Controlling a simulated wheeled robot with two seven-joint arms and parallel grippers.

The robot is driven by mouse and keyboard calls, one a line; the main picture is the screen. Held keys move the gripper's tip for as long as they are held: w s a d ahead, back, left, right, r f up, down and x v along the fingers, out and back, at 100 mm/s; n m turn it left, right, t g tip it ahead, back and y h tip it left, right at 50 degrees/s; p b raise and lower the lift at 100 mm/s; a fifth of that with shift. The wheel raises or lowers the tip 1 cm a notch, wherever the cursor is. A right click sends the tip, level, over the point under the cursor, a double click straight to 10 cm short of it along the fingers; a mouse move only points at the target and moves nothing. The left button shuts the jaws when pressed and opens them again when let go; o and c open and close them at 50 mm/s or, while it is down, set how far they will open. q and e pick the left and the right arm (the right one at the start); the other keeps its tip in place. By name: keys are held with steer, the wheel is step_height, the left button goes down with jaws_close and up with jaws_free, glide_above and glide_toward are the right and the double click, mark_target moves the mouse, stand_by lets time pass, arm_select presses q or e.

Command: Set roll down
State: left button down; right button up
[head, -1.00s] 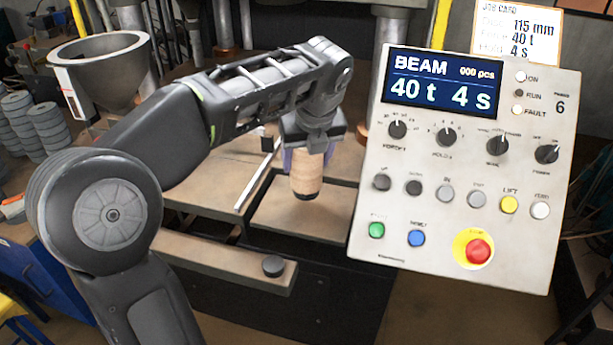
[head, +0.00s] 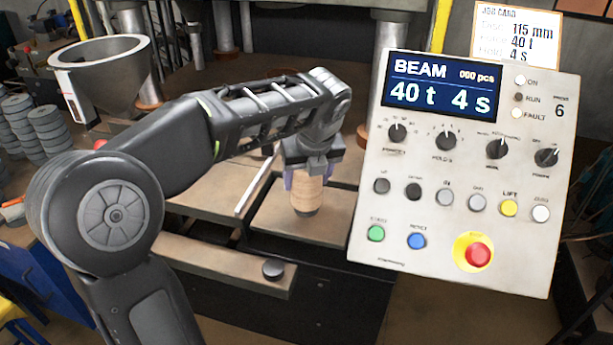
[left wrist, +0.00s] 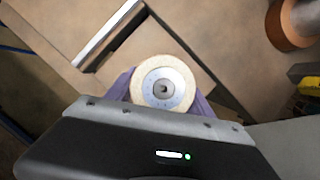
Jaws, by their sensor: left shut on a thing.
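The roll (head: 308,191) is a tan, upright cylinder with a dark lower end. My left gripper (head: 306,182) is shut on it from above, with purple fingers on both sides. The roll is over the brown board in front of the press (head: 290,226); I cannot tell whether its lower end touches the board. In the left wrist view the roll (left wrist: 163,88) shows end-on as a pale ring with a grey centre, between the purple fingers. My right gripper is not in view.
The control panel (head: 460,230) stands close on the right. A metal bar (head: 257,184) lies left of the roll. A grey funnel (head: 100,70) and stacks of grey discs (head: 45,120) are at the left. A front rail (head: 215,258) with a dark knob crosses below.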

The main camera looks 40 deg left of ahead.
arm_select(q)
steer(key=shift+c, duration=1.9)
jaws_free()
steer(key=shift+f, duration=0.1)
steer(key=shift+r, duration=0.25)
steer(key=p+v, duration=0.3)
steer(key=v, duration=0.9)
steer(key=shift+f, duration=0.1)
